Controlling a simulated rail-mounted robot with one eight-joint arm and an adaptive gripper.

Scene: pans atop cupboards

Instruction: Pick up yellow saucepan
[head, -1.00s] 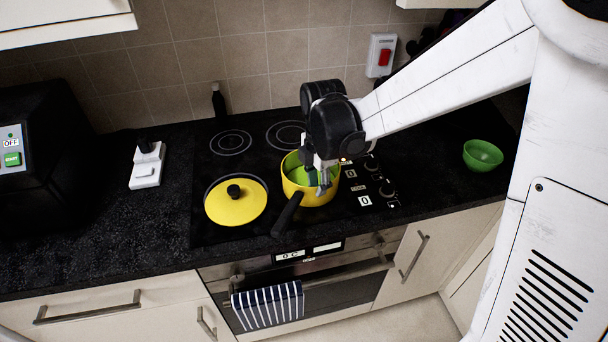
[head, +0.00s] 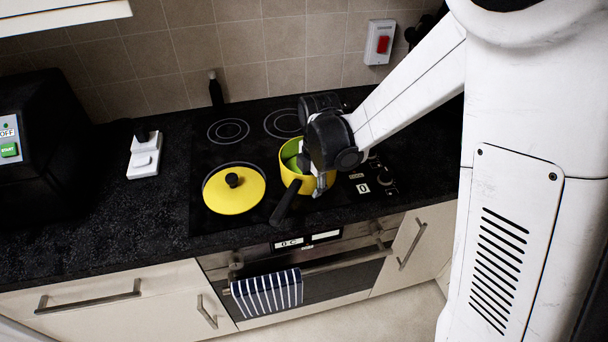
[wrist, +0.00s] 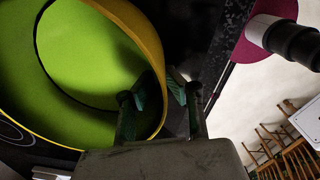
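The yellow saucepan (head: 291,178) stands on the hob, with a green inside and a black handle pointing to the front left. My gripper (head: 320,188) is at its right side, partly covering that side. In the wrist view the pan (wrist: 150,38) fills the upper left. There my gripper (wrist: 163,86) has one green-padded finger over the pan's inside and the other outside, with the yellow rim between them. A gap shows between the fingertips, and I see no firm contact on the rim.
A yellow lid (head: 220,197) with a black knob lies on the hob (head: 205,160) left of the pan. A white switch box (head: 145,158) and a black appliance (head: 50,140) are farther left. A striped towel (head: 268,292) hangs on the oven handle.

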